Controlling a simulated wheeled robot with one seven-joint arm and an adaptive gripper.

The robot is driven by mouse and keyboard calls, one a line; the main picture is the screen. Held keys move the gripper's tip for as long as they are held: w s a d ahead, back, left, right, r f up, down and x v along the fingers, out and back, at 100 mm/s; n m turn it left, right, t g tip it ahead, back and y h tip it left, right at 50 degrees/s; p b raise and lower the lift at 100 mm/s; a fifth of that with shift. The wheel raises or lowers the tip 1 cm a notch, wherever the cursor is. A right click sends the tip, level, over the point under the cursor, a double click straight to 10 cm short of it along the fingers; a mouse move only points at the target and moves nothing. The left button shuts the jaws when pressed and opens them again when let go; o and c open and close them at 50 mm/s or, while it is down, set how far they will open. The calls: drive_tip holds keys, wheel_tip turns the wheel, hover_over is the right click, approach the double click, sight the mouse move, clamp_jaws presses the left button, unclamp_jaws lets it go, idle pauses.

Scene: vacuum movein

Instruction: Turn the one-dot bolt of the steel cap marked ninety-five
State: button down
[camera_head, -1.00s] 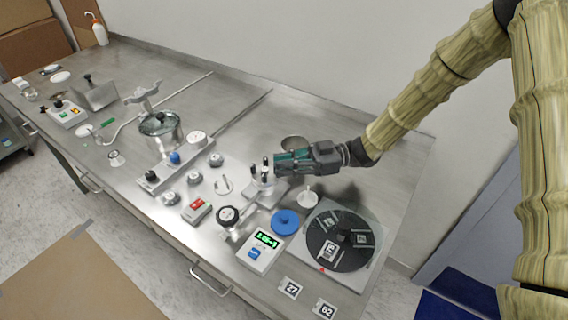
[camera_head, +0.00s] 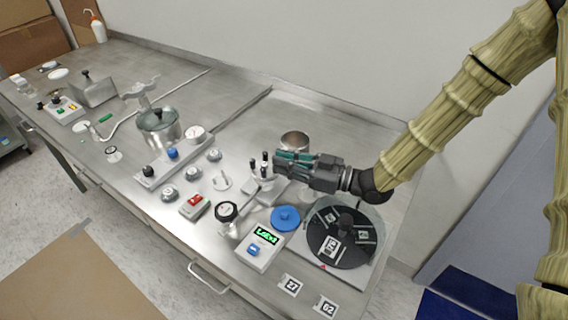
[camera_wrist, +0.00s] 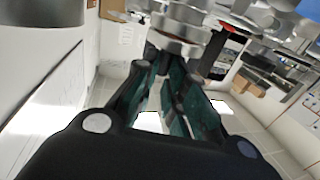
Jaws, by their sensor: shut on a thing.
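The steel cap (camera_head: 262,186) stands mid-bench in the head view, with several upright black-topped bolts (camera_head: 265,156) on it. My gripper (camera_head: 278,161) reaches in from the right, level with the bolt tops. Its green fingers are shut on what looks like one bolt at the cap's right side. The fingers cover that bolt, so its grip is not clearly seen. In the wrist view the fingers (camera_wrist: 172,68) point at a round steel part (camera_wrist: 180,44). The dots on the bolts and the mark ninety-five are too small to read.
A steel cup (camera_head: 294,141) stands just behind my gripper. In front are a blue disc (camera_head: 285,217), a black round plate (camera_head: 341,240), a gauge (camera_head: 227,211) and a box with a green display (camera_head: 264,237). A steel pot (camera_head: 158,130) stands to the left.

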drive_tip(key=shift+m+t+h+b, duration=0.35)
drive_tip(key=shift+m+t, duration=0.25)
drive_tip(key=shift+t, duration=0.2)
drive_tip(key=c, duration=1.5)
unclamp_jaws()
drive_tip(key=shift+r, duration=5.05)
